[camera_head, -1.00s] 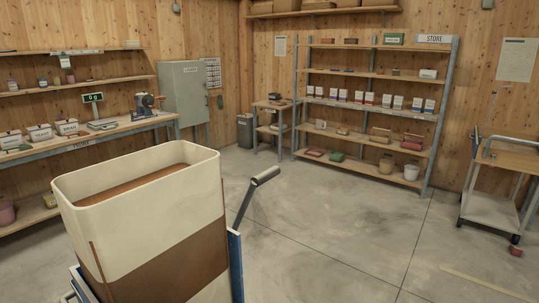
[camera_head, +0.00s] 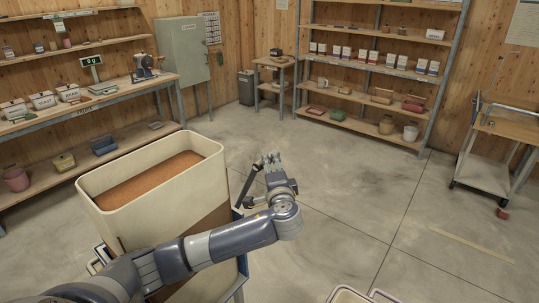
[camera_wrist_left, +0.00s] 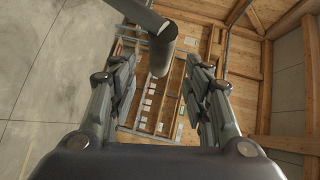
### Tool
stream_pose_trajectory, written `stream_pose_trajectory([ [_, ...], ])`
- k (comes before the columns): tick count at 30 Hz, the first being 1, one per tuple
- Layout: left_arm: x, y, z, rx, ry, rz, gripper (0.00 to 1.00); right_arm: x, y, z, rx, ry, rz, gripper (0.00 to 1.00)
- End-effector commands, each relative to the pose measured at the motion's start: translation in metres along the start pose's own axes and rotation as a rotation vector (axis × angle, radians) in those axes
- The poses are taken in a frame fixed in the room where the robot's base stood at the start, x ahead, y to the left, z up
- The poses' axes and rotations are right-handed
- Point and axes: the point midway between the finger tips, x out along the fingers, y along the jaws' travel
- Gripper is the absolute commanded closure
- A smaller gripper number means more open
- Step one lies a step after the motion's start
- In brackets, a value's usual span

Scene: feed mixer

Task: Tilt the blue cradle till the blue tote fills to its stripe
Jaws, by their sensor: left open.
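The blue cradle (camera_head: 243,266) shows only as narrow blue edges around a tall cream bin (camera_head: 205,178) with brown feed (camera_head: 150,181) inside. A dark lever (camera_head: 248,188) rises at the bin's right side. My left gripper (camera_head: 271,160) is open at the lever's upper end. In the left wrist view, the grey lever handle (camera_wrist_left: 163,48) reaches between the open fingers (camera_wrist_left: 160,62); I cannot tell whether they touch it. My left arm covers the lower front of the bin. I cannot make out a stripe or which container is the task's blue tote. My right gripper is not in view.
A small blue bin (camera_head: 104,144) sits on the bench's lower shelf at left. A pale-rimmed container (camera_head: 348,294) is cut off at the bottom edge. A store shelf (camera_head: 372,70) stands at the back and a cart (camera_head: 482,172) at right. The middle floor is clear.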

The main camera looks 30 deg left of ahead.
Motion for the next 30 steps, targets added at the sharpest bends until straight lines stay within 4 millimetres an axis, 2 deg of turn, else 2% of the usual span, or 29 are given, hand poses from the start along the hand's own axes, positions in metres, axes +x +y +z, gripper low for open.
stream_pose_trajectory([
  [1,0.009,-0.004,0.0,0.002,-0.003,-0.001,0.55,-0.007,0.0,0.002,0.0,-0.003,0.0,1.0],
  [6,0.035,-0.004,0.0,0.001,-0.002,0.0,0.55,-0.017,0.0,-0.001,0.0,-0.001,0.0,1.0],
  [12,0.059,-0.002,-0.001,-0.001,-0.001,0.0,0.55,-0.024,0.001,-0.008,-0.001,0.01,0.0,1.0],
  [18,0.069,0.0,0.0,-0.001,0.001,0.002,0.55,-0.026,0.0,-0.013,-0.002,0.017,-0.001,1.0],
  [27,0.071,0.001,0.0,-0.002,0.001,0.002,0.55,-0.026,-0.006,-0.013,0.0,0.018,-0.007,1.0],
  [29,0.07,0.001,0.0,-0.002,0.001,0.002,0.67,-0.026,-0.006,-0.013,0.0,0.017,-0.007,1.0],
  [30,0.07,0.001,0.0,-0.002,0.001,0.002,0.76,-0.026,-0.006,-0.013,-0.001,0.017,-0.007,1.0],
])
